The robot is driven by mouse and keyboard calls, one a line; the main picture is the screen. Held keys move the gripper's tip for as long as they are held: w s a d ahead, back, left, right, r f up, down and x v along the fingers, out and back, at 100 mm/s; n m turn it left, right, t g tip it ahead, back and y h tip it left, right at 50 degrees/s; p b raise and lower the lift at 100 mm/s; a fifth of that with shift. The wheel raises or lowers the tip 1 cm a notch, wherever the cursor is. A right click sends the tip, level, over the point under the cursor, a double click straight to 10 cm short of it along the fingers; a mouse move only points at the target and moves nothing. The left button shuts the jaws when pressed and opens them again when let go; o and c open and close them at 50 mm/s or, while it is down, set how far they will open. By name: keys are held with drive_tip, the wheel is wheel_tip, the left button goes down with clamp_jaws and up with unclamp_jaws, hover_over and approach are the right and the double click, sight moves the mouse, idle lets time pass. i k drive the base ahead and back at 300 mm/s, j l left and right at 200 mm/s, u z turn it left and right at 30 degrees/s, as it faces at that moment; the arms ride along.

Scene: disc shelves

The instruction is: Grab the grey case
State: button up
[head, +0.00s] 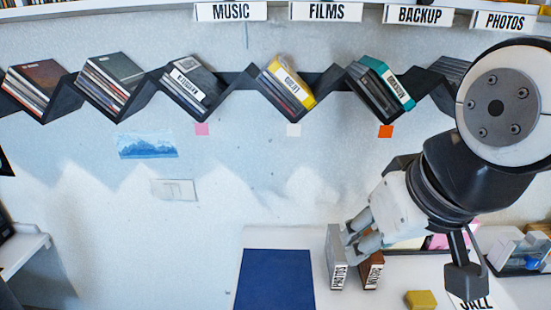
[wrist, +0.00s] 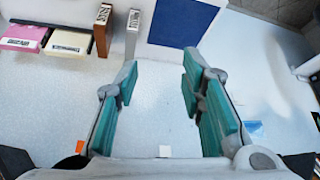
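The grey case (head: 335,245) stands upright on the white desk, with a label on its narrow side that seems to read PHOTOS. In the wrist view the grey case (wrist: 132,40) is at the upper left, just beyond the tip of the left finger. A brown case (head: 372,275) labelled MUSIC stands right beside it in the head view; it also shows in the wrist view (wrist: 103,35). My gripper (head: 350,243) overlaps the cases in the head view. In the wrist view my gripper (wrist: 159,72) is open and empty, its teal-padded fingers wide apart.
A dark blue mat (head: 275,280) lies left of the grey case in the head view. A yellow block (head: 421,299) and a dark tray of boxes (head: 520,255) are at the right. A zigzag wall shelf (head: 235,82) holds several cases above the desk.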

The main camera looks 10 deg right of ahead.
sight(336, 263)
drive_tip(key=i+j+z, duration=0.1)
drive_tip(key=j, duration=0.45)
drive_tip(key=i+j+z, duration=0.15)
drive_tip(key=j, duration=0.4)
drive_tip(key=j+z, duration=0.1)
drive_tip(key=j, duration=0.45)
